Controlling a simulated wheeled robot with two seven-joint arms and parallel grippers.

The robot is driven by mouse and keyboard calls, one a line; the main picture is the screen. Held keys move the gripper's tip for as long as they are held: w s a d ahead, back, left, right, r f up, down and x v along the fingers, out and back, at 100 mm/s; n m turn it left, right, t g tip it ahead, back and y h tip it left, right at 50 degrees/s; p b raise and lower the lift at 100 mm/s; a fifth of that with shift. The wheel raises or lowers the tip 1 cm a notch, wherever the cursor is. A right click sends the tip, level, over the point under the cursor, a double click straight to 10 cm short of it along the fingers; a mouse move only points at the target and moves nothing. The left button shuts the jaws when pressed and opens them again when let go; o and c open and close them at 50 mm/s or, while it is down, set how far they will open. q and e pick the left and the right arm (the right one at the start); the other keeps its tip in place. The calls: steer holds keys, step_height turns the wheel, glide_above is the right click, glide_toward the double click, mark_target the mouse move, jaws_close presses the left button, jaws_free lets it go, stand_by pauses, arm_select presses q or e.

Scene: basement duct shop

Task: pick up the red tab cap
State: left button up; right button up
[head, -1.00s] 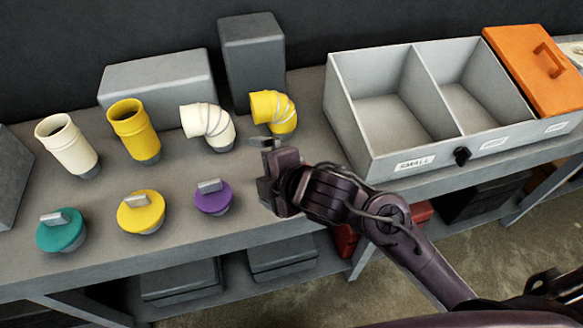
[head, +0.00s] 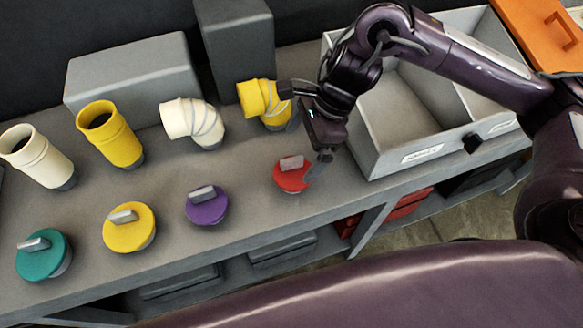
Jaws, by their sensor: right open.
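The red tab cap (head: 290,181), a round cap with a grey raised tab on top, sits on the grey bench at the right end of the row of caps. My right gripper (head: 306,146) is open and empty, just above and behind the cap, to its upper right. Its nearer finger overlaps the cap's right edge in the picture; I cannot tell whether it touches. My left gripper is not in view.
Purple (head: 207,207), yellow (head: 129,229) and teal (head: 43,256) tab caps stand to the left. Behind are a yellow elbow (head: 259,101), a white elbow (head: 190,120) and two straight pipes. A divided grey bin (head: 395,160) stands right of the gripper.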

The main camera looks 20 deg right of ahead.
mark_target(287, 173)
steer(key=x, duration=0.3)
steer(key=s+x, duration=0.1)
steer(key=x, duration=0.1)
steer(key=shift+a+f+p, duration=0.25)
steer(key=shift+a+p, duration=0.05)
steer(key=shift+p, duration=0.1)
steer(key=shift+w+a+f, duration=0.1)
steer(key=shift+a+f, duration=0.1)
steer(key=shift+f, duration=0.4)
steer(key=c, duration=1)
steer(key=shift+r, duration=0.1)
